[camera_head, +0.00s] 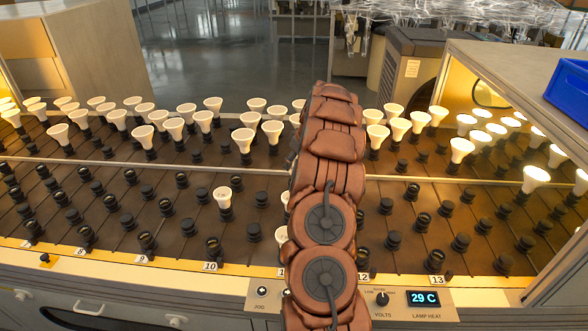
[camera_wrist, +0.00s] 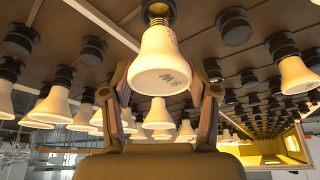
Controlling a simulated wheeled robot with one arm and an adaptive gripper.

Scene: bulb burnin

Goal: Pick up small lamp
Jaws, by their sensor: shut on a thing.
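In the wrist view a white lamp (camera_wrist: 165,62) with a "9W" mark on its face sits between the two fingers of my gripper (camera_wrist: 163,92). The gripper is shut on it. Its metal screw thread shows at the top of the picture, pointing at the dark board; whether it is clear of its socket I cannot tell. In the head view my arm covers the gripper. Slivers of white lamps show at the arm's left edge. Another small lamp (camera_head: 222,196) stands upright in a socket left of the arm.
A sloping brown rack (camera_head: 185,236) holds rows of dark sockets, many empty. Larger lit lamps (camera_head: 173,127) fill the back rows. A blue bin (camera_head: 568,90) stands on the cabinet at right.

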